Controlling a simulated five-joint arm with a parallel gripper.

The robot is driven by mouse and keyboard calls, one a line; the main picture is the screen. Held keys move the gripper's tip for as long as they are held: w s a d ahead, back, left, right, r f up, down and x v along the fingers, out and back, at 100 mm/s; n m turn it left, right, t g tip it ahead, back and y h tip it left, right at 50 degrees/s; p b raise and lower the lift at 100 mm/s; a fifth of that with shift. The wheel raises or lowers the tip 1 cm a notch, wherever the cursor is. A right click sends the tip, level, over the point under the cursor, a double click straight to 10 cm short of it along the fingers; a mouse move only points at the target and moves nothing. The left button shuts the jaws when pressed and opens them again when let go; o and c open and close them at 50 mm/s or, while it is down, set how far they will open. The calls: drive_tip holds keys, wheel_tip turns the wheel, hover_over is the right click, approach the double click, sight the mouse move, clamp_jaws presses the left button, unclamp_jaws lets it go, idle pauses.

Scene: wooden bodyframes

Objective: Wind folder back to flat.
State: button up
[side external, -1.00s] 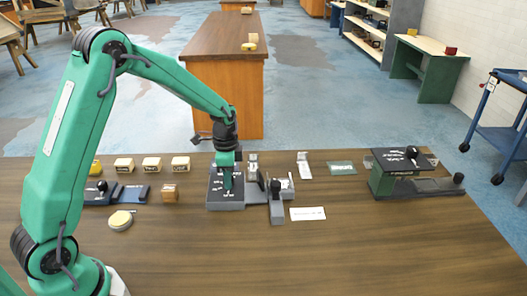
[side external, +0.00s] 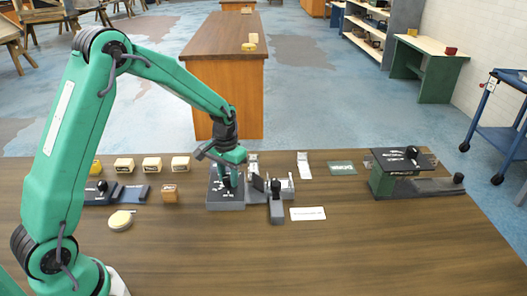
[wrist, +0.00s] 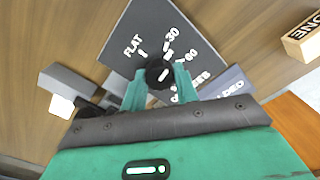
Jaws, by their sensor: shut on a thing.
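The folder's control box (side external: 226,203) stands on the table under my gripper (side external: 229,182). In the wrist view its dark dial plate (wrist: 130,30) carries FLAT at left and 30 and 60 toward the right; further marks are partly hidden. My gripper (wrist: 160,88) is shut on the round black knob (wrist: 157,66), with a green finger on each side. A short white line shows on the knob; which mark it points to cannot be told. Just right of the box, a dark leaf (side external: 258,183) stands raised on the folder. A grey block with a dark knob (side external: 277,205) stands in front.
A white label card (side external: 308,214) lies to the right. A green-sided device with a dark top (side external: 382,178) stands farther right. A wooden block (side external: 170,194), a round yellow-white tin (side external: 121,220) and several small boxes lie left. The front of the table is clear.

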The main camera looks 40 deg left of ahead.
sight(228, 177)
drive_tip(key=n, duration=0.4)
drive_tip(key=shift+r+n, duration=0.1)
drive_tip(key=shift+n, duration=0.2)
drive_tip(key=n, duration=0.3)
drive_tip(key=shift+n, duration=0.4)
drive_tip(key=n, duration=0.4)
drive_tip(key=shift+n, duration=1.9)
drive_tip(key=o, duration=1)
drive_tip(key=shift+r, duration=3.9)
